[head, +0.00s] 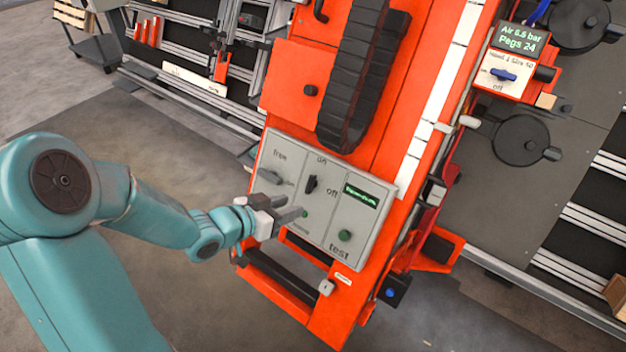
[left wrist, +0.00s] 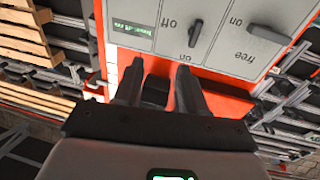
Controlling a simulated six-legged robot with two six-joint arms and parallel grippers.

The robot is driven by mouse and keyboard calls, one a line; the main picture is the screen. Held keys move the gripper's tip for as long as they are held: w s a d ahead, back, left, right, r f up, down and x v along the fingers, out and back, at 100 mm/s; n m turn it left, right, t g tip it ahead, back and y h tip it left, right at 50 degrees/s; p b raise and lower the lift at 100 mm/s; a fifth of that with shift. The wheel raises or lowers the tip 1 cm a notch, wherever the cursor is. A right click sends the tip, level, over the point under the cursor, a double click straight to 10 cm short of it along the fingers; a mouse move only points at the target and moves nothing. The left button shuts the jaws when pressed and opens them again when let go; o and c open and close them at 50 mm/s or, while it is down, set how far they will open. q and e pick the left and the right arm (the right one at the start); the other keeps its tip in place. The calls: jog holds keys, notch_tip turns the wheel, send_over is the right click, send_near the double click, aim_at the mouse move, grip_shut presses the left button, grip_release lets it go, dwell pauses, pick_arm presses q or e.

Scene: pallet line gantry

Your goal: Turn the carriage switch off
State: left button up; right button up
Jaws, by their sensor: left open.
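The carriage switch (head: 311,184) is a small black knob in the middle section of a grey control panel (head: 318,226). Its long side lies along the panel's up direction, towards the "on" mark; "off" is to its right. The knob (left wrist: 195,33) also shows in the left wrist view, where the panel appears upside down. My left gripper (head: 291,207) is open and empty, just below and left of the switch, apparently apart from it. In the left wrist view, its two fingers (left wrist: 159,66) point towards the panel, below the knob in the picture. My right gripper is not in view.
Left of the switch is a grey lever (head: 271,177) marked "free". Right of it are a green display (head: 361,196) and a green "test" button (head: 344,236). A black cable chain (head: 362,75) runs above the panel. A second box (head: 505,62) with a blue knob stands upper right.

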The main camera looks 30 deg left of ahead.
pick_arm(q)
jog(key=a+y+b, duration=0.2)
jog(key=a, duration=0.1)
jog(key=b, duration=0.2)
send_near(310, 181)
jog(key=shift+n+t, duration=0.3)
jog(key=shift+n, duration=0.1)
jog(key=x, duration=0.8)
jog(key=shift+w+f, duration=0.25)
jog(key=shift+f, duration=0.15)
jog(key=shift+s+r, duration=0.1)
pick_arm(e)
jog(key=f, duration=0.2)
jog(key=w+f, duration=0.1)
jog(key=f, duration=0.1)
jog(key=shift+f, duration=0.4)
pick_arm(q)
grip_shut()
